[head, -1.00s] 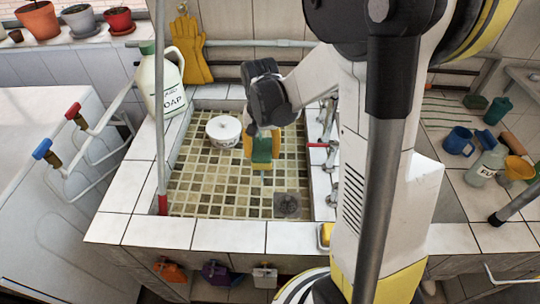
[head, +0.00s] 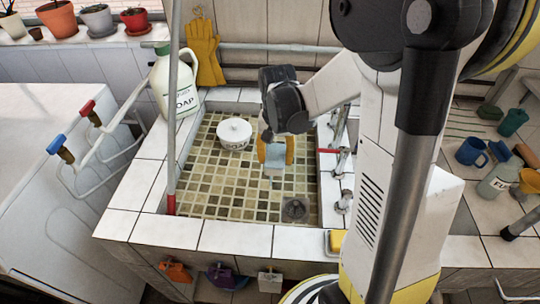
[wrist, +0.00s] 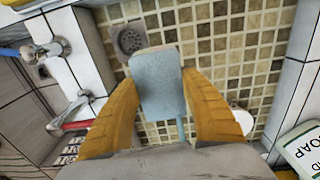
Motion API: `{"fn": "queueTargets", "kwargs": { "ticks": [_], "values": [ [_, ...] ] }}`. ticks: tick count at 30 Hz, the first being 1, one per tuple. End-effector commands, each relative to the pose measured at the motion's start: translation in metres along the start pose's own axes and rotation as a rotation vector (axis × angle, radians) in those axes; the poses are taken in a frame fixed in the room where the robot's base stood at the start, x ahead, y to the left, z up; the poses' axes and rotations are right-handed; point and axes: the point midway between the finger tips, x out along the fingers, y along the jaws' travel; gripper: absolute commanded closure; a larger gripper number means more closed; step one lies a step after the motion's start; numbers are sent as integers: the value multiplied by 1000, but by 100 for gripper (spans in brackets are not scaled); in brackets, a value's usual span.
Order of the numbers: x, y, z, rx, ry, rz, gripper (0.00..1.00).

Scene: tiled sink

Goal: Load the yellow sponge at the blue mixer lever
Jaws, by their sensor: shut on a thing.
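My gripper (head: 276,150) is over the tiled sink basin, its orange-yellow fingers shut on a pale blue-grey block (wrist: 160,85). The block has a tan edge, and a thin blue-grey strip shows below it in the wrist view. The block hangs above the basin floor. A yellow sponge-like piece (head: 338,240) sits in a small dish on the sink's front rim at right, apart from my gripper and partly behind my arm. A blue lever (wrist: 10,52) shows at the wrist view's left edge, by a tap. Another blue lever (head: 56,144) is on the pipes at far left.
A white lidded pot (head: 234,134) stands in the basin left of my gripper. The drain (head: 296,209) is near the front. A red lever (wrist: 76,124) juts from the taps. A soap jug (head: 176,84) stands at the back left corner. A blue mug (head: 471,152) stands right.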

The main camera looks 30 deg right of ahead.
Motion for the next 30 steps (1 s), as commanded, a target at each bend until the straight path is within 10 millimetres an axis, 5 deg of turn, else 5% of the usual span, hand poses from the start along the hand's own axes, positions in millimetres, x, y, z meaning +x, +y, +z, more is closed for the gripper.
{"fn": "queueTargets", "kwargs": {
  "ticks": [18, 30],
  "values": [
    [0, 45, 30, 1, 0, 0, 74],
    [0, 50, 33, 0, 0, 0, 74]
  ]
}}
